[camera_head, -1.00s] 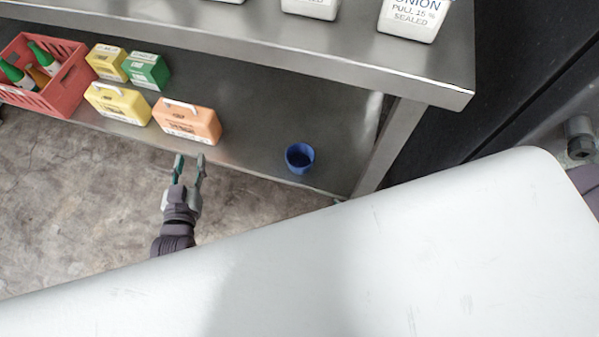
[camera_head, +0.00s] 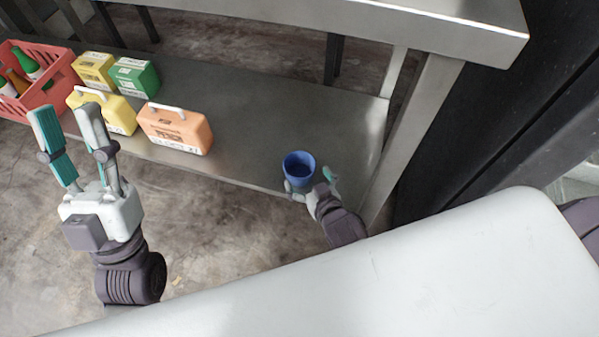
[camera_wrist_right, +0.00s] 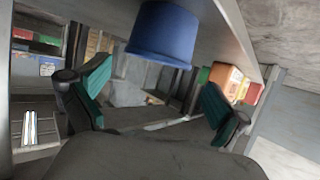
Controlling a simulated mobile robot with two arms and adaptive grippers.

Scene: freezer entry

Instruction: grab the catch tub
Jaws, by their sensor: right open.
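The catch tub appears to be the blue round cup (camera_head: 299,166), upright and open-topped near the front edge of the lower metal shelf. It also shows at the top of the right wrist view (camera_wrist_right: 163,36). My right gripper (camera_head: 311,181) is open at the tub's near side, with its fingers spread. In the right wrist view its teal finger pads (camera_wrist_right: 157,80) lie left and right of the tub, with gaps showing; the tub sits higher in the picture. My left gripper (camera_head: 66,112) is open and empty in front of the yellow cases.
An orange case (camera_head: 175,130), yellow cases (camera_head: 104,110), a green case (camera_head: 134,78) and a red crate of bottles (camera_head: 45,92) stand left on the shelf. A metal leg (camera_head: 412,130) rises right of the tub. The shelf behind the tub is clear.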

